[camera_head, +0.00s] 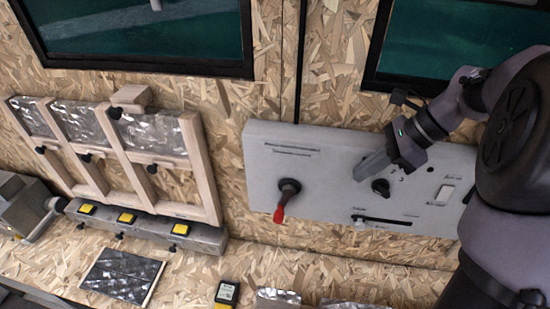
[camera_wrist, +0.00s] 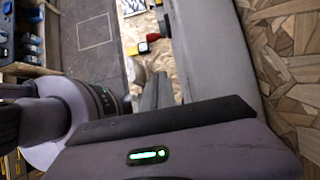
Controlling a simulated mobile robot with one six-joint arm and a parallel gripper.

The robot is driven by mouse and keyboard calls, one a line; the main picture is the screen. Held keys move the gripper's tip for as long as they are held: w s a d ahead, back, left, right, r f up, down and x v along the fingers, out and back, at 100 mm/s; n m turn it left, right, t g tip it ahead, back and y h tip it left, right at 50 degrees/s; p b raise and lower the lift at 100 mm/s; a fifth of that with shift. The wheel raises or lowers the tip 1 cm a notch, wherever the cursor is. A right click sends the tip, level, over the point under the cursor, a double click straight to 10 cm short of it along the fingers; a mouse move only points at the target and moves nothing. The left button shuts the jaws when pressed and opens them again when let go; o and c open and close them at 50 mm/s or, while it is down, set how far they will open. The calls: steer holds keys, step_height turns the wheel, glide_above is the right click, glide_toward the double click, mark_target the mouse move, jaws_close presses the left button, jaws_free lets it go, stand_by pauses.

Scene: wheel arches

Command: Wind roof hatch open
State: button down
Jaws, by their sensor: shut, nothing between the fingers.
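A pale grey control panel (camera_head: 330,150) is fixed to the chipboard wall. It carries a black rotary handle with a red grip (camera_head: 280,212) at the left, the red end pointing down, and a black knob (camera_head: 380,187) near the middle. My gripper (camera_head: 368,174) is shut and empty, close in front of the panel, up and left of the black knob. I cannot tell whether it touches the panel. In the wrist view the fingers (camera_wrist: 155,92) lie beside the panel face (camera_wrist: 215,50), with the red grip (camera_wrist: 164,24) beyond. Panel labels are too small to read; no hatch is identifiable.
Dark-framed windows (camera_head: 150,68) are above. A wooden rack (camera_head: 205,180) stands left. A yellow-and-black device (camera_head: 226,293) and a dark quilted pad (camera_head: 124,274) lie on the chipboard bench below.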

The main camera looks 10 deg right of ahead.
steer(key=s+a+r+b+x, duration=0.1)
steer(key=a+b+x, duration=0.1)
steer(key=x, duration=1.9)
steer(key=shift+a+b, duration=0.5)
steer(key=shift+f+b, duration=0.3)
steer(key=shift+b, duration=0.35)
steer(key=shift+w+a+t+y+b, duration=0.15)
steer(key=shift+t+y+b, duration=0.25)
steer(key=shift+y+b, duration=0.25)
